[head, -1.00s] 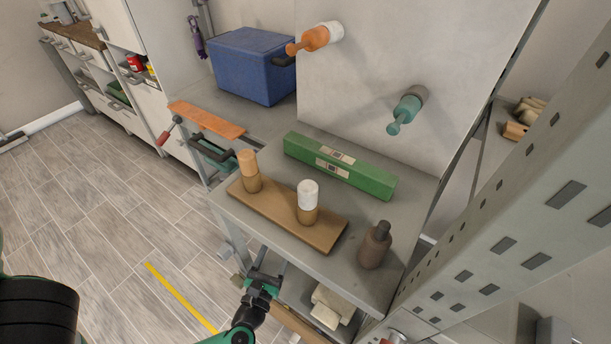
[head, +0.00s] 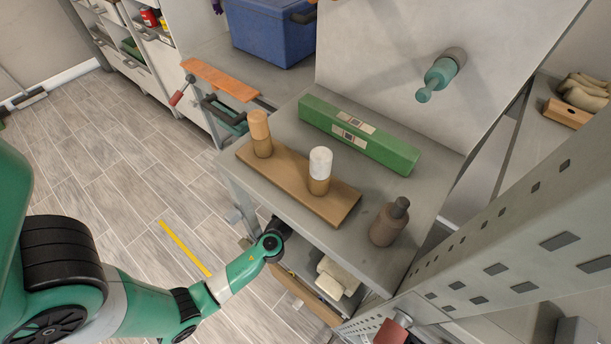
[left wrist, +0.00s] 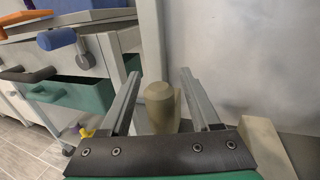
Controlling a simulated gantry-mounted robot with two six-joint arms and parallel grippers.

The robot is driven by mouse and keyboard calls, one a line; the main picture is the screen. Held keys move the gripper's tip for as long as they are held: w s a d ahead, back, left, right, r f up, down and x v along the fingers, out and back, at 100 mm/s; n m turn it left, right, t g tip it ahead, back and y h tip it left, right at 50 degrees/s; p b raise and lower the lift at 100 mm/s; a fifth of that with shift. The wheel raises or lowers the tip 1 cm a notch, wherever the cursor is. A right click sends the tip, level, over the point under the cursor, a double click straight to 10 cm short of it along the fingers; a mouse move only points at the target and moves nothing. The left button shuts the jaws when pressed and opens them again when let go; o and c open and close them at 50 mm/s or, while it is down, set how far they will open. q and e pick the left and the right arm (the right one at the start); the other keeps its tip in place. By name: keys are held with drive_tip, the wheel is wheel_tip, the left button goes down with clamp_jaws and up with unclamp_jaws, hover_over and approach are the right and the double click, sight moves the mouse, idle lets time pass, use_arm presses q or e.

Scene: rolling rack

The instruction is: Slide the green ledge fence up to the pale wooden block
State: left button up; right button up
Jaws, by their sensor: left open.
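A long green bar with pale labels (head: 360,136), the only fence-like green thing I see, lies on the top shelf toward the back panel; I cannot tell if it is the ledge fence. Pale blocks (head: 338,274) lie on the lower level, partly covered by the top shelf. A pale block (left wrist: 266,145) also shows right of my left gripper in the left wrist view. My left gripper (left wrist: 155,90) is open, with a beige rounded post (left wrist: 160,105) showing between its fingers, not visibly gripped. In the head view its fingers are hidden under the shelf edge. My right gripper is not in view.
The top shelf (head: 285,130) holds a brown board (head: 290,182) with two pegs and a dark bottle (head: 390,222). A blue box (head: 268,35) and a clamp (head: 225,115) are to the left. A perforated upright (head: 500,240) closes the right side.

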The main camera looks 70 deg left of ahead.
use_arm(q)
drive_tip(key=shift+w+a, duration=0.1)
clamp_jaws()
idle(0.3)
idle(1.1)
